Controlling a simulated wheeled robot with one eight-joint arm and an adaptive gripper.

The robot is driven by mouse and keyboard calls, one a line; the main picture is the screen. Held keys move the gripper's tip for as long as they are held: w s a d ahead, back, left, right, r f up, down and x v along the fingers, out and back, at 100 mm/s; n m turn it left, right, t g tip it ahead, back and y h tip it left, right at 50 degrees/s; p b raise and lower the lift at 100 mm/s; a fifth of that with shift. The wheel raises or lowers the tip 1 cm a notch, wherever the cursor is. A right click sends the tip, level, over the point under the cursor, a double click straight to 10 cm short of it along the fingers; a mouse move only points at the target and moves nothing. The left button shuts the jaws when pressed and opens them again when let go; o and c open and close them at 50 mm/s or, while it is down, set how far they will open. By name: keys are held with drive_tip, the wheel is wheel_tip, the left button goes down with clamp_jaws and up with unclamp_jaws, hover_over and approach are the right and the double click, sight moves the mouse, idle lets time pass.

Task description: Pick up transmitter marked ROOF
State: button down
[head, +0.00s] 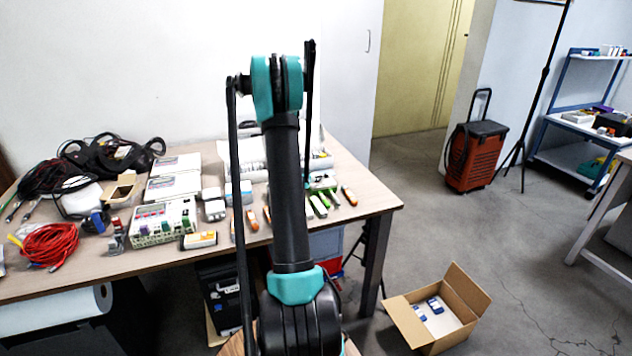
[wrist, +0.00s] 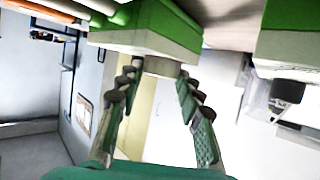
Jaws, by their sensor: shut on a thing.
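My gripper (wrist: 162,82) shows in the wrist view, its two ridged fingers closed around a small pale end piece beneath a green and white block (wrist: 140,38). The block appears to be a transmitter; I see no readable ROOF mark on it. It is close to the camera and its top is cut off by the frame. A second green and white block (wrist: 286,42) is at the upper right, apart from my fingers. In the head view my arm hides the gripper; slim green-edged pieces (head: 317,206) lie on the table just right of it.
An open cardboard box (head: 400,325) is on the floor at right. A red wheeled case (head: 474,160) stands beyond.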

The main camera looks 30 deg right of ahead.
wheel_tip(320, 180, up, 20)
idle(0.6)
drive_tip(key=shift+c, duration=2.3)
unclamp_jaws()
